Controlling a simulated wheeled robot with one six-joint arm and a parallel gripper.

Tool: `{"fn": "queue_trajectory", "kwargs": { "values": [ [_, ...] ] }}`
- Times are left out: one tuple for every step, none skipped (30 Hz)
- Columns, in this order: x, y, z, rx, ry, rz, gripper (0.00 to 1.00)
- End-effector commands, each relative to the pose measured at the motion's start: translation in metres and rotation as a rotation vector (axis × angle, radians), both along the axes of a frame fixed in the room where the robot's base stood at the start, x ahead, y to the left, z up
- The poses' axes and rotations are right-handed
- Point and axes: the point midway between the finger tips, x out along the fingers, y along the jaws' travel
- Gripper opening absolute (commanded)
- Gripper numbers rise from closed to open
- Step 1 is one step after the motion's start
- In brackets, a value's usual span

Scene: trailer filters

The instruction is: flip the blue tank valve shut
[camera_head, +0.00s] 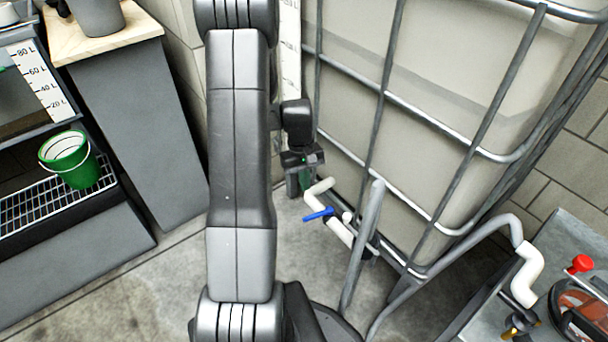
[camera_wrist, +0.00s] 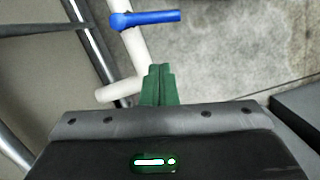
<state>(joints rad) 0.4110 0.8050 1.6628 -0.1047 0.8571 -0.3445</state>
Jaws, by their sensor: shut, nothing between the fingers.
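The blue valve handle (camera_head: 319,214) sits on a white pipe (camera_head: 339,233) low at the front of the caged tank (camera_head: 375,110). In the wrist view the blue handle (camera_wrist: 145,18) lies across the white pipe (camera_wrist: 133,47) and points right. My gripper (camera_wrist: 159,70) has green fingers that are shut and empty. The fingertips are beside the pipe and apart from the handle in the picture, with the handle beyond them. In the head view my gripper (camera_head: 304,178) is partly hidden behind my wrist, a little above and left of the handle.
A grey hose (camera_head: 363,245) rises beside the valve pipe and another curves right to a bench (camera_head: 570,240) with a red-knobbed device (camera_head: 580,264). Metal cage bars (camera_head: 430,120) stand close by. A green bucket (camera_head: 68,158) sits on a rack at left. Concrete floor below is clear.

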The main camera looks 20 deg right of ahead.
Motion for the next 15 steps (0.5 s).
{"fn": "queue_trajectory", "kwargs": {
  "values": [
    [-0.003, 0.000, -0.016, 0.001, 0.003, 0.000, 0.00],
    [-0.004, 0.000, -0.022, 0.001, 0.003, 0.000, 0.00],
    [-0.006, 0.000, -0.030, 0.001, 0.003, 0.000, 0.00],
    [-0.007, 0.000, -0.035, 0.001, 0.003, 0.000, 0.00],
    [-0.008, 0.000, -0.041, 0.001, 0.004, 0.001, 0.00],
    [-0.015, 0.000, -0.042, 0.000, 0.002, 0.000, 0.00],
    [-0.019, 0.000, -0.045, 0.000, 0.002, 0.000, 0.00],
    [-0.023, 0.000, -0.047, 0.000, 0.002, 0.001, 0.00],
    [-0.027, -0.001, -0.049, -0.001, 0.000, 0.001, 0.00],
    [-0.030, -0.001, -0.051, -0.001, 0.000, 0.001, 0.00],
    [-0.032, -0.001, -0.052, -0.001, 0.001, 0.001, 0.00],
    [-0.035, -0.001, -0.053, -0.001, 0.001, 0.001, 0.00],
    [-0.036, -0.001, -0.054, -0.001, 0.000, 0.001, 0.00],
    [-0.037, -0.001, -0.055, -0.001, -0.001, 0.002, 0.00],
    [-0.039, -0.001, -0.055, -0.002, -0.001, 0.002, 0.00]
  ]
}}
